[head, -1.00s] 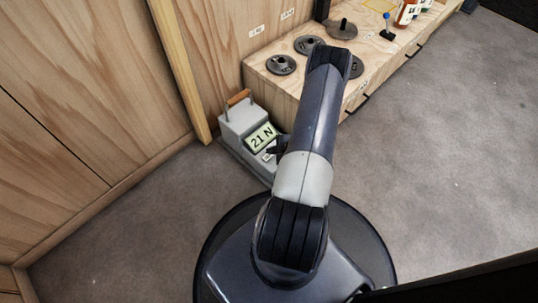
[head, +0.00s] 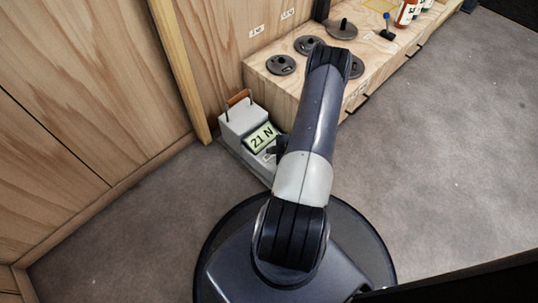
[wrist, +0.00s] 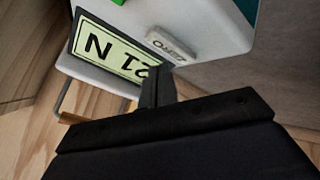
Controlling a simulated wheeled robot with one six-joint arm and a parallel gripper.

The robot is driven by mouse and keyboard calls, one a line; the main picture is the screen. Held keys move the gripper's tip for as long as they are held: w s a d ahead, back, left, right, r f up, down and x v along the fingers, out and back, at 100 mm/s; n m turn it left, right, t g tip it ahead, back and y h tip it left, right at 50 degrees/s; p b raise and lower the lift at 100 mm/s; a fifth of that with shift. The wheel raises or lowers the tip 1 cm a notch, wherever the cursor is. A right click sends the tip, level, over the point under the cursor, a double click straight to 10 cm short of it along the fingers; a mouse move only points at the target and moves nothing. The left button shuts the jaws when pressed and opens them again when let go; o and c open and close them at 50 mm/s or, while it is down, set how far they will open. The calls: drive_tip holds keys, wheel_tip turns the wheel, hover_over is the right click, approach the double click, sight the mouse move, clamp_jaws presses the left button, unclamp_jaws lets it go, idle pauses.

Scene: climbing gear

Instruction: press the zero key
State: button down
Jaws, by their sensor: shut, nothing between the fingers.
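The zero key (wrist: 172,46) is a small pale key with dark lettering on a grey gauge box (head: 240,120), beside its lit green display (head: 260,137), which reads "21 N". The display also shows in the wrist view (wrist: 100,47), partly covered by my fingers. My gripper (wrist: 162,72) is shut and empty. Its tips are close to the key and overlap the display's edge in the wrist view; I see no clear contact with the key. In the head view my gripper (head: 277,148) is at the right of the display, mostly hidden by my arm.
A wooden bench (head: 262,90) stands behind the gauge, with several dark weight plates (head: 281,65) and bottles (head: 407,12) on it. A wooden wall (head: 90,90) is on the left. A wooden handle (head: 238,97) tops the gauge. Grey floor on the right is clear.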

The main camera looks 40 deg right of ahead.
sight(272, 156)
drive_tip(key=shift+f, duration=0.1)
drive_tip(key=shift+f+b, duration=0.35)
drive_tip(key=shift+b, duration=0.15)
drive_tip(key=shift+f+b, duration=0.35)
idle(0.6)
drive_tip(key=shift+r, duration=0.1)
drive_tip(key=shift+r+p, duration=0.45)
drive_tip(key=shift+r, duration=0.25)
drive_tip(key=shift+r, duration=0.1)
drive_tip(key=shift+r+p, duration=1.65)
drive_tip(key=shift+r, duration=0.75)
drive_tip(key=shift+r, duration=0.1)
